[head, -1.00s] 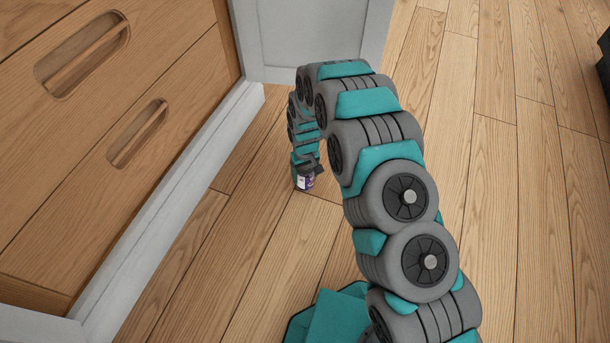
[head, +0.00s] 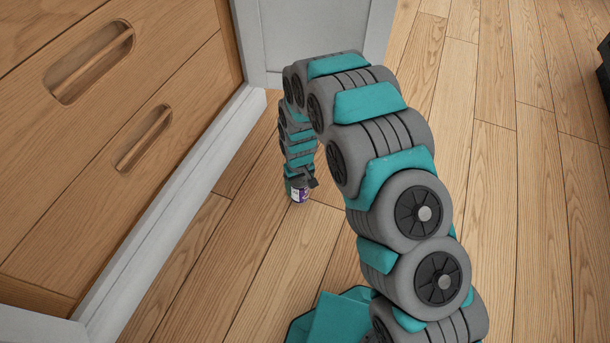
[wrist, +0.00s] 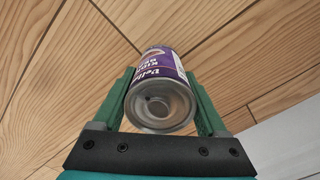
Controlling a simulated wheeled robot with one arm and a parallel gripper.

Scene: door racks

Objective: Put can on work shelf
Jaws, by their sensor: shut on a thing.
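The can (head: 299,194) has a purple and white label and hangs below my gripper (head: 300,184) in the head view, low over the wooden floor. I cannot tell from the head view whether it touches the floor. In the wrist view, the can (wrist: 161,95) lies between the two green fingers of my gripper (wrist: 162,92), its round metal end facing the camera. My gripper is shut on it. No work shelf can be made out in either view.
A wooden drawer front (head: 115,120) with two recessed handles stands at the left, with a white ledge (head: 170,200) along its foot. A grey-white panel (head: 310,40) stands at the back. The wooden floor (head: 520,200) is clear to the right; a dark object (head: 604,70) is at the far right edge.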

